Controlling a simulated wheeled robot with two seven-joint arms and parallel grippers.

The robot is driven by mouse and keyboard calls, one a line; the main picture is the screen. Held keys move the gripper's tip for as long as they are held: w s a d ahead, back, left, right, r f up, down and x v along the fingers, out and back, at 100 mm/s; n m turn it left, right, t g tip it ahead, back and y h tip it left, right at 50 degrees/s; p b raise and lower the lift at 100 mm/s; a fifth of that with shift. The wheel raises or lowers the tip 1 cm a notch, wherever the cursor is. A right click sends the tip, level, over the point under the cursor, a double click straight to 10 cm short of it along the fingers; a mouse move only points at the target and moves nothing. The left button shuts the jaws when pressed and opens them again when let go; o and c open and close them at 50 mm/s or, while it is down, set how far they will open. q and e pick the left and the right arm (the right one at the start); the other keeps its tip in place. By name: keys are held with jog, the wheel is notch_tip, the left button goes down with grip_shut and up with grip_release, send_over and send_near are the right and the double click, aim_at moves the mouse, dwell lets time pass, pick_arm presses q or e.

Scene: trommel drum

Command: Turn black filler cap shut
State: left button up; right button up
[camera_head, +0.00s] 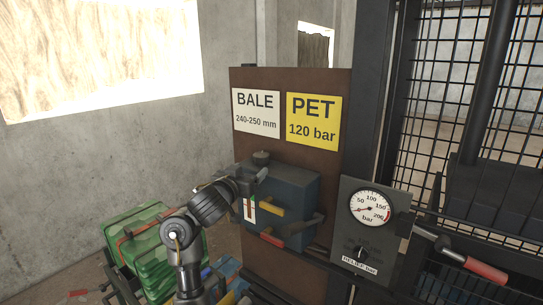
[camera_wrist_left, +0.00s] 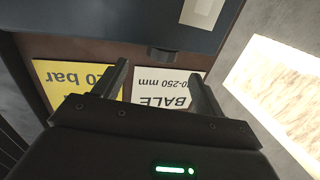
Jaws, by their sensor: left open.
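The black filler cap (camera_head: 261,157) sits on top of the blue tank (camera_head: 292,188), near its left end. My left gripper (camera_head: 258,172) is beside the tank's top left corner, just below and in front of the cap in the head view. In the left wrist view, which is upside down, the cap (camera_wrist_left: 163,54) lies between the lines of my open left fingers (camera_wrist_left: 159,70), a little beyond the tips. No contact with the cap shows. I cannot tell how tightly the cap is seated. My right gripper is not in view.
A brown panel (camera_head: 318,88) with a white BALE sign (camera_head: 256,113) and a yellow PET sign (camera_head: 313,121) stands behind the tank. A pressure gauge (camera_head: 370,207) and red-handled lever (camera_head: 486,270) are right.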

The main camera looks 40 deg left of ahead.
aim_at(258, 159)
pick_arm(q)
jog(key=shift+w+a+r+b, duration=0.25)
jog(key=shift+w+a+b, duration=0.1)
jog(key=shift+w, duration=0.25)
jog(key=shift+w+a+r+b, duration=0.2)
jog(key=shift+w+b, duration=0.1)
jog(key=shift+w, duration=0.25)
jog(key=p+x, duration=0.1)
jog(key=x, duration=0.4)
jog(key=shift+d+f, duration=0.1)
jog(key=shift+w, duration=0.2)
jog(key=shift+w+a, duration=0.1)
jog(key=shift+a, duration=0.15)
jog(key=shift+w, duration=0.4)
jog(key=shift+s, duration=0.1)
jog(key=c, duration=1)
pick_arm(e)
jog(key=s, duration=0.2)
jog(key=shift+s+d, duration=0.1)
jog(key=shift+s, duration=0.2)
